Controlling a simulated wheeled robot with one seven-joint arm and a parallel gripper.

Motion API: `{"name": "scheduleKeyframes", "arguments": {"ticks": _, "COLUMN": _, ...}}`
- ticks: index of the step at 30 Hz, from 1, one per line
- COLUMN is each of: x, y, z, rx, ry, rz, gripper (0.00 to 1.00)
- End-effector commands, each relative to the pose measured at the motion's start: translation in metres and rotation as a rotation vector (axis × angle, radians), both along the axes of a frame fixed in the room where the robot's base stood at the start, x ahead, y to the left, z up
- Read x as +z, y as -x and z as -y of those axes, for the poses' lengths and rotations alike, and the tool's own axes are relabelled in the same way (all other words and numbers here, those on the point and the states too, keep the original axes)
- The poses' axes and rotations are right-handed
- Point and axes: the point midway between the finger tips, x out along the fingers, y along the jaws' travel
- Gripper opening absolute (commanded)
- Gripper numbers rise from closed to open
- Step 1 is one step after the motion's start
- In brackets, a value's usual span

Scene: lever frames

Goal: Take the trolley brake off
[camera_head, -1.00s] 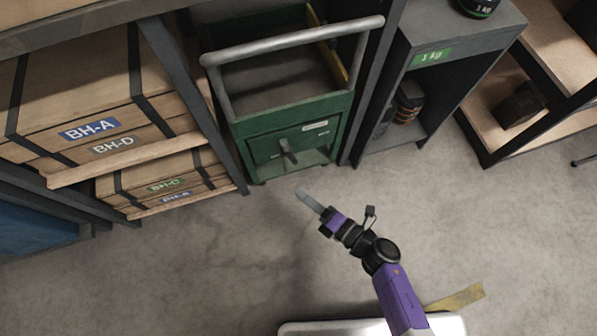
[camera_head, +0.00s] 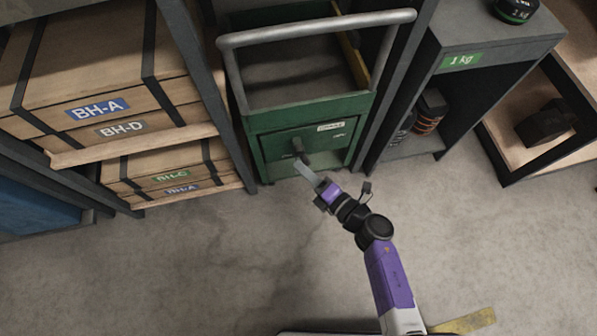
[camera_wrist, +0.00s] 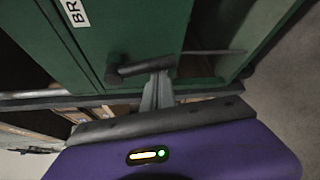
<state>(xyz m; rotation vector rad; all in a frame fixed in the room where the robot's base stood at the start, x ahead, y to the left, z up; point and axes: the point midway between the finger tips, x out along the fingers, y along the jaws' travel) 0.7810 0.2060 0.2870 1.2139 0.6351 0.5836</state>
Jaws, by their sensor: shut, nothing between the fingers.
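The green trolley (camera_head: 262,128) stands between shelf posts, with a grey push handle across its top. Its front panel carries a dark brake lever (camera_head: 299,148) with a white label above it. In the wrist view the lever (camera_wrist: 140,68) is a dark bar running left to right from a round knob end, on the green panel (camera_wrist: 150,30). My gripper (camera_head: 303,168) is shut and empty, just in front of and below the lever. In the wrist view its fingertips (camera_wrist: 160,76) overlap the lever's right end; I cannot tell whether they touch.
A rack with wooden crates (camera_head: 110,110) stands left of the trolley, with a dark post close beside it. A grey cabinet (camera_head: 470,50) with a "1 kg" label stands to the right. The concrete floor (camera_head: 180,260) in front is clear.

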Motion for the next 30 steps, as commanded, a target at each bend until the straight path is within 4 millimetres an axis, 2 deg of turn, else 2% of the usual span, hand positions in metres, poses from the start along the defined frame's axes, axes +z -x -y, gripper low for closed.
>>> {"name": "scheduleKeyframes", "arguments": {"ticks": 11, "x": 0.0009, "y": -0.0002, "z": 0.0007, "rx": 0.0, "ry": 0.006, "rz": 0.002, "gripper": 0.0}}
{"name": "scheduleKeyframes", "arguments": {"ticks": 30, "x": 0.0042, "y": -0.0029, "z": 0.0085, "rx": -0.003, "ry": 0.119, "rz": 0.035, "gripper": 0.0}}
